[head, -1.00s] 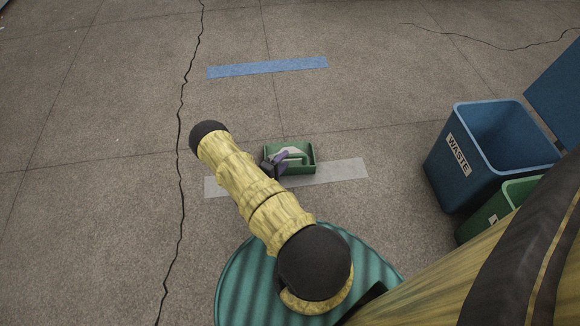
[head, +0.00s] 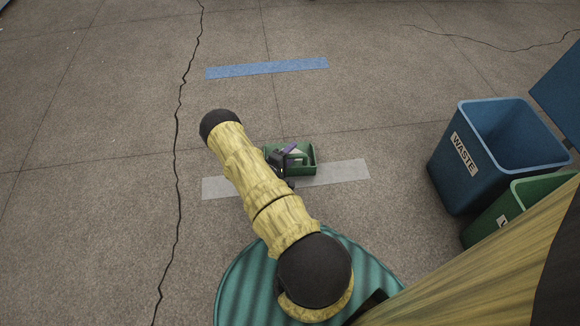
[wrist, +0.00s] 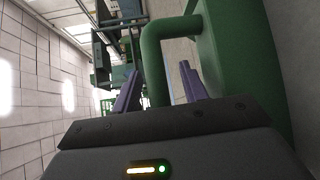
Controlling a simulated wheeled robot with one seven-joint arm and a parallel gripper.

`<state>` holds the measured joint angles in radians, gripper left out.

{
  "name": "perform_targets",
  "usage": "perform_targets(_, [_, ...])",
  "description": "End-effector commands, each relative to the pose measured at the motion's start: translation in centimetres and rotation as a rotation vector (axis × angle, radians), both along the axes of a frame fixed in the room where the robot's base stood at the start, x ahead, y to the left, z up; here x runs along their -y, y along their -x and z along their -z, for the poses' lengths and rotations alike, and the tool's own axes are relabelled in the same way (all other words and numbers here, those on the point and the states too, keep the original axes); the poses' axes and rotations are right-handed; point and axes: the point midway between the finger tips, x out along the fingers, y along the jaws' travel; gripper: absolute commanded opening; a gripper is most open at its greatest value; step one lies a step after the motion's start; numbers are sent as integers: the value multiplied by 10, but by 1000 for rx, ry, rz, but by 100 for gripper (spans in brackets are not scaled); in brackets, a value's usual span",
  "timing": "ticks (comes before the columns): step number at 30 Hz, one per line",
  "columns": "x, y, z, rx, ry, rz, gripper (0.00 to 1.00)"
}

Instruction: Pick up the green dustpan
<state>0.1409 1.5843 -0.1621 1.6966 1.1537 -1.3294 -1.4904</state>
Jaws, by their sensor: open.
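The green dustpan (head: 306,169) lies on the floor at the edge of the pale strip, just beyond my arm in the head view. In the wrist view its body (wrist: 245,60) fills the right side, and its bent handle (wrist: 157,55) rises in the middle. My gripper (wrist: 161,84) is open, with one purple finger on each side of the handle. I see no clear contact between the fingers and the handle. In the head view my gripper (head: 288,158) is over the dustpan's left part and hides some of it.
A blue bin (head: 480,165) labelled WASTE stands at the right, with a green bin (head: 505,210) in front of it. A pale strip (head: 345,172) and a blue strip (head: 267,69) mark the floor. The floor around the dustpan is clear, with a long crack at left.

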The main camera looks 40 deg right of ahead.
Motion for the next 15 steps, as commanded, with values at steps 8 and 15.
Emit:
perform_targets(8, [0,0,0,0,0,0,43])
perform_targets(15, [0,0,0,0,0,0,6])
